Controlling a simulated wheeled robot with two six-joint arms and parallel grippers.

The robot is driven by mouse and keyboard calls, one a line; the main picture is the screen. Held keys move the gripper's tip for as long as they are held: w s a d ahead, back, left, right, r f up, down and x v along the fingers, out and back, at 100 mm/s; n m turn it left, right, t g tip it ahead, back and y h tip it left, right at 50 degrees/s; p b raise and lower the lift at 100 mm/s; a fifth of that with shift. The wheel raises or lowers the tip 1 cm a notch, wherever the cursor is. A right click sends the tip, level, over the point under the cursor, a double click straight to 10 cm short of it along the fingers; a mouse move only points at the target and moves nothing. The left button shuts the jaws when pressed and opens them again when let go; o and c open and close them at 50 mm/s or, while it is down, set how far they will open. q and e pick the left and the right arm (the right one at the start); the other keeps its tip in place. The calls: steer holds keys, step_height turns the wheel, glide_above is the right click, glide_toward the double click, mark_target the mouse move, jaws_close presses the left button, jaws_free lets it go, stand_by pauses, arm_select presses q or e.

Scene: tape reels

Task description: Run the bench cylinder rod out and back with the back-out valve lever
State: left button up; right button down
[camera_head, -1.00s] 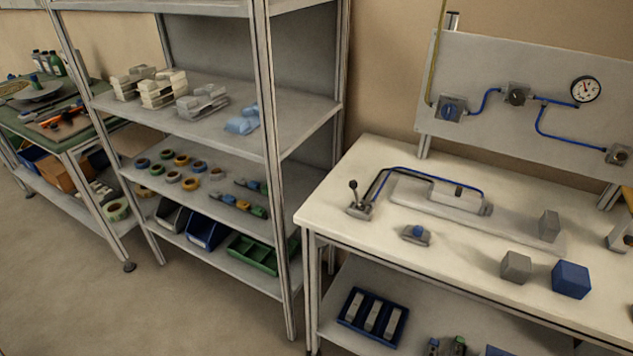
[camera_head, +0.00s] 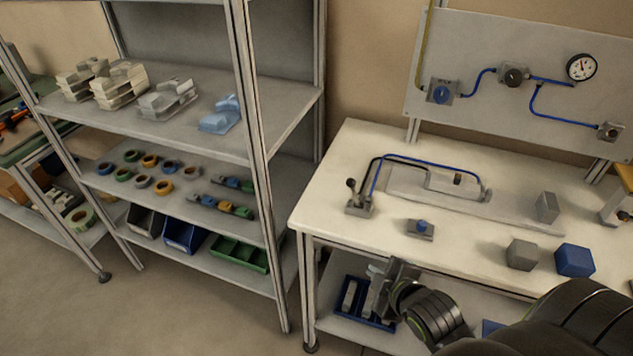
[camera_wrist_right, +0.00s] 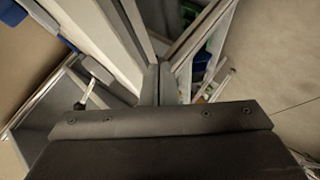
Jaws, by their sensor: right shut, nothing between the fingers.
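The valve lever (camera_head: 351,186) has a black knob and stands on a small grey valve block (camera_head: 359,207) at the bench's left front corner. It leans slightly left. A black and a blue tube run from the valve to the pale bench cylinder (camera_head: 455,181) on its grey plate. Its rod is too small to make out clearly. My right gripper (camera_head: 376,288) is shut and empty, in front of the bench's front edge, low and apart from the valve. In the right wrist view a grey block with a dark-knobbed lever (camera_wrist_right: 97,72) looks like the valve. My left gripper is not in view.
On the white bench (camera_head: 330,215) sit a blue-topped button block (camera_head: 420,229), grey blocks (camera_head: 522,254) and a blue cube (camera_head: 574,260). A gauge panel (camera_head: 465,50) stands behind. A shelf rack (camera_head: 266,200) stands left of the bench. A blue tray (camera_head: 340,309) lies below.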

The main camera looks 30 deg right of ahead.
mark_target(354, 191)
steer(key=w+a+r+n+t+y, duration=0.2)
steer(key=w+r+n+t, duration=0.4)
steer(key=r+n, duration=0.3)
step_height(354, 191, up, 2)
steer(key=shift+w+r+n+y, duration=0.1)
steer(key=shift+w+n+y, duration=0.1)
steer(key=shift+n+y, duration=0.15)
steer(key=shift+w+a, duration=0.1)
steer(key=w+p, duration=0.1)
steer(key=w, duration=0.5)
steer(key=w+p, duration=0.1)
steer(key=w, duration=0.2)
steer(key=shift+w+a+f+p, duration=0.1)
steer(key=shift+a+f+p, duration=0.15)
steer(key=shift+f+p, duration=0.1)
steer(key=d+p, duration=0.2)
steer(key=d, duration=0.1)
steer(key=shift+s+d+r, duration=0.1)
steer(key=shift+s+d, duration=0.2)
steer(key=shift+d, duration=0.15)
